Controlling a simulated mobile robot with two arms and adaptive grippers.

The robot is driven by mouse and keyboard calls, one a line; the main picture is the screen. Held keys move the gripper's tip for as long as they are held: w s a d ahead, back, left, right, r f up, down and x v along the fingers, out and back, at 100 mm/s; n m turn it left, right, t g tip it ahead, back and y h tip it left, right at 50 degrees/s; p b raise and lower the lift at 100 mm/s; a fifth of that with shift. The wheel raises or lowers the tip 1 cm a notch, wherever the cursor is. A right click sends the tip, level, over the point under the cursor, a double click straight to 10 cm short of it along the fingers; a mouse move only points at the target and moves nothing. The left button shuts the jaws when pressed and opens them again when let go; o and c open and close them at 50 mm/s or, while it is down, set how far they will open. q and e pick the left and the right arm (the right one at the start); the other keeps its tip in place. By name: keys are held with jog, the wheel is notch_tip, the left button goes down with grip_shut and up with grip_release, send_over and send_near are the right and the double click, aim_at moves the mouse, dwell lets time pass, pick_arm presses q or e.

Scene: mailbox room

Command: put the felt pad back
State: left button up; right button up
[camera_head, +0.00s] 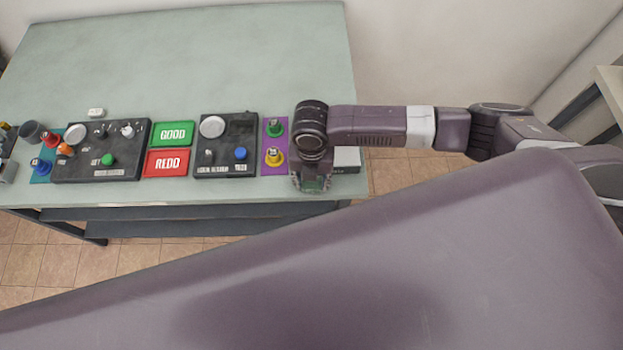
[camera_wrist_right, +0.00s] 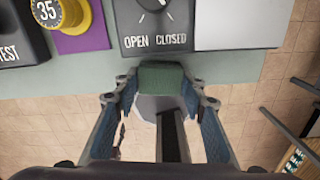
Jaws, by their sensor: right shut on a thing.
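A dark green block, which looks like the felt pad (camera_wrist_right: 160,78), is between the fingers of my right gripper (camera_wrist_right: 161,84) in the right wrist view. The fingers are shut on its two sides. The pad appears close to the front edge of a grey box with a dial marked OPEN and CLOSED (camera_wrist_right: 157,42); I cannot tell whether they touch. In the head view my right gripper (camera_head: 312,182) is at the table's front right edge, and the arm hides much of the box. My left gripper is not in view.
On the table (camera_head: 190,55) stand a purple mat (camera_head: 274,134) with green and yellow pieces, a black panel (camera_head: 226,174), green GOOD (camera_head: 172,133) and red REDO (camera_head: 167,162) trays, and another black panel (camera_head: 126,170). The back of the table is clear.

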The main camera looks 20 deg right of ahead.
aim_at(311, 183)
jog(key=o, duration=1.1)
jog(key=shift+f, duration=0.1)
jog(key=shift+f+b, duration=0.1)
jog(key=shift+b, duration=0.3)
jog(key=shift+w+r, duration=0.1)
jog(key=shift+r, duration=0.25)
notch_tip(311, 183, up, 6)
jog(key=shift+r+b, duration=0.1)
jog(key=shift+b, duration=0.95)
jog(key=shift+r, duration=0.65)
jog(key=shift+a, duration=0.1)
